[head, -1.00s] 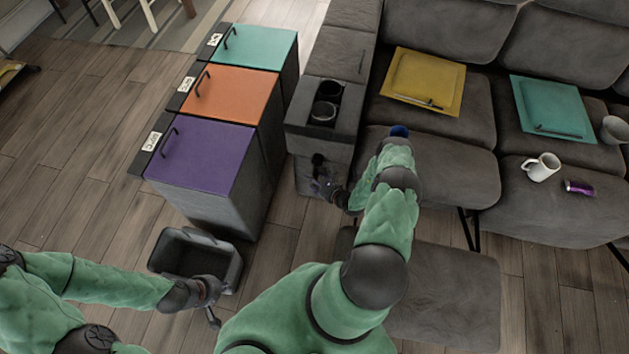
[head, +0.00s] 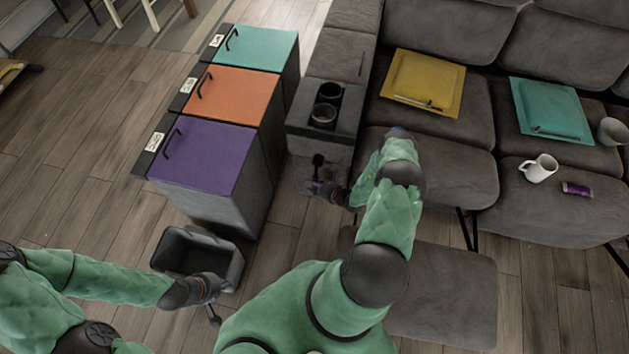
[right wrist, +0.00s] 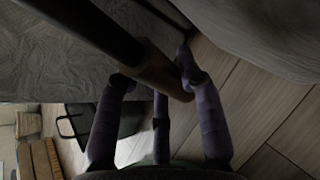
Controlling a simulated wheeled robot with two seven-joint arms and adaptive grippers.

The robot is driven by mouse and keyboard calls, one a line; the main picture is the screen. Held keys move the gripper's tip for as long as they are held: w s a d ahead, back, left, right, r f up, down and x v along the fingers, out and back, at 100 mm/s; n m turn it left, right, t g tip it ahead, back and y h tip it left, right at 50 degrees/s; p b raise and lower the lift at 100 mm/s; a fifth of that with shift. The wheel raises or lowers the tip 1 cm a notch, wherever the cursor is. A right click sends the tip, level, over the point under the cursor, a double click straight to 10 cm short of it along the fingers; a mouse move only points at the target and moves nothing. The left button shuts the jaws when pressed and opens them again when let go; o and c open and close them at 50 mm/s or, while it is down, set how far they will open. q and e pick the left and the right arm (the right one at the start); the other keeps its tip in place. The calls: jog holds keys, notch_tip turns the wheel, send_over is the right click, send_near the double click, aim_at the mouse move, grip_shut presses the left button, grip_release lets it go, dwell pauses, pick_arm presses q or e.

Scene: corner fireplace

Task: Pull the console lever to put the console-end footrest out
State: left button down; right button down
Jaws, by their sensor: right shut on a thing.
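The console (head: 318,120) is a dark grey unit with two cup holders at the left end of the sofa. The console lever, with a dark knob (head: 318,160), is on its front face. My right gripper (head: 322,187) is at that face, just below the knob. In the right wrist view its purple fingers (right wrist: 160,100) close around the lever's dark rod with a brownish end (right wrist: 165,75). The footrest (head: 445,300), a grey padded panel, lies low in front of the console-end seat, partly behind my right arm. My left gripper (head: 211,305) is beside a black bin; its fingers are unclear.
Purple, orange and teal lidded bins (head: 205,155) stand left of the console, with a floor gap between. The open black bin (head: 195,250) stands in front of them. Yellow (head: 425,80) and teal (head: 550,108) square items, a mug (head: 538,168) and a purple can (head: 577,189) are on the sofa.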

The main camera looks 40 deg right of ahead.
jog(key=shift+s+a+r+m+g+y+p, duration=0.5)
jog(key=shift+s+a+r+m+g+y, duration=0.4)
jog(key=shift+a+r+g+y, duration=0.15)
jog(key=c, duration=0.8)
grip_release()
jog(key=shift+a, duration=0.1)
jog(key=shift+o, duration=0.2)
jog(key=v, duration=1.2)
jog(key=shift+w, duration=0.1)
